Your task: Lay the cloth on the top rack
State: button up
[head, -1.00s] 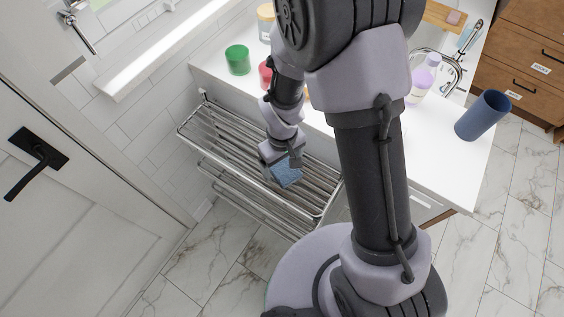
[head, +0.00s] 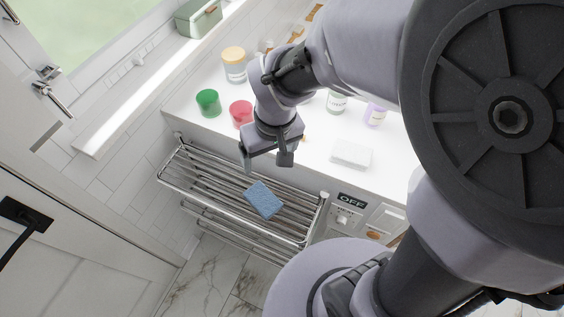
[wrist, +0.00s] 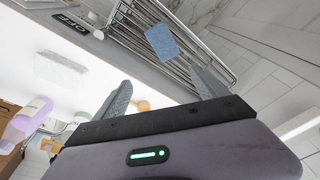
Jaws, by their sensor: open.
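The blue cloth (head: 264,200) lies flat on the bars of the top rack (head: 207,184), a chrome rail shelf below the white counter. My gripper (head: 267,160) is above and behind the cloth, near the counter's front edge, apart from it. Its two fingers are spread and nothing is between them. In the wrist view the cloth (wrist: 161,41) rests on the rack bars beyond the open fingers (wrist: 160,92).
The counter holds a green cup (head: 208,103), a red cup (head: 241,113), a jar with an orange lid (head: 233,65) and a white block (head: 351,154). A panel marked OFF (head: 352,201) is right of the rack. A door (head: 100,230) stands at left.

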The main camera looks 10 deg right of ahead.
jog(key=s+d+r+m+t, duration=0.2)
jog(key=s+r+m, duration=0.1)
jog(key=s+r, duration=0.2)
jog(key=s+d+r+m+t+y, duration=0.1)
jog(key=s+r+m, duration=0.3)
jog(key=r, duration=0.4)
jog(key=shift+s+d+r+t, duration=0.25)
jog(key=shift+s+d+t, duration=0.35)
jog(key=shift+s, duration=0.15)
jog(key=shift+f, duration=0.1)
notch_tip(320, 180, down, 4)
jog(key=b, duration=0.4)
jog(key=shift+f+b, duration=0.2)
jog(key=shift+b, duration=0.1)
